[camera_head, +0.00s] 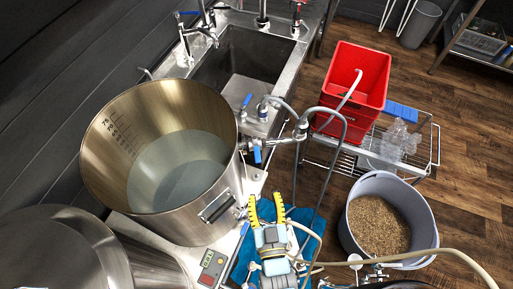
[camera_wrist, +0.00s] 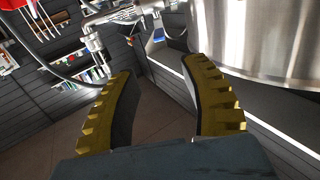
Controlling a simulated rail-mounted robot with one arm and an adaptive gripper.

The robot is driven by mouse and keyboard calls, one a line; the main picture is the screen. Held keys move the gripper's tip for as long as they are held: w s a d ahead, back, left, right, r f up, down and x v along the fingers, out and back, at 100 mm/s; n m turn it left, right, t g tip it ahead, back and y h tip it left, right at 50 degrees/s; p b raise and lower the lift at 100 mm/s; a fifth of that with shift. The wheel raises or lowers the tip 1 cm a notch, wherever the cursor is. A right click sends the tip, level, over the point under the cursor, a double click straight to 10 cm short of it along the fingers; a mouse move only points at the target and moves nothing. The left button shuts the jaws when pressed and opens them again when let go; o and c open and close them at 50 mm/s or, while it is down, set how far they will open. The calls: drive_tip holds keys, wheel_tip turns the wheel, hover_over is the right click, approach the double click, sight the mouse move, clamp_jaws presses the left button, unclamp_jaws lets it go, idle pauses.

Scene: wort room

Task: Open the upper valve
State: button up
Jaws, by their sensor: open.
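A valve with a blue handle (camera_head: 257,153) sits on the metal fittings at the right side of the large steel kettle (camera_head: 160,215). A blue handle (camera_wrist: 158,35) also shows near the top of the wrist view, beside the kettle wall. Another blue lever (camera_head: 246,100) stands by the sink's front edge; I cannot tell for certain which is the upper valve. My gripper (camera_head: 266,208), with yellow ribbed fingers, is below the kettle valve in the head view, apart from it. In the wrist view my gripper (camera_wrist: 160,76) is open, with nothing between the fingers.
A hose (camera_head: 342,130) loops from the fittings to the right of the valve. The sink (camera_head: 245,60) is behind. A red crate (camera_head: 355,82) stands on a wire cart, with a grain bucket (camera_head: 430,225) in front. A controller box (camera_head: 211,265) sits left of my gripper.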

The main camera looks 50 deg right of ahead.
sight(256, 145)
drive_tip(key=shift+p+x, duration=1.3)
drive_tip(key=shift+x, duration=6.65)
drive_tip(key=shift+f, duration=0.1)
clamp_jaws()
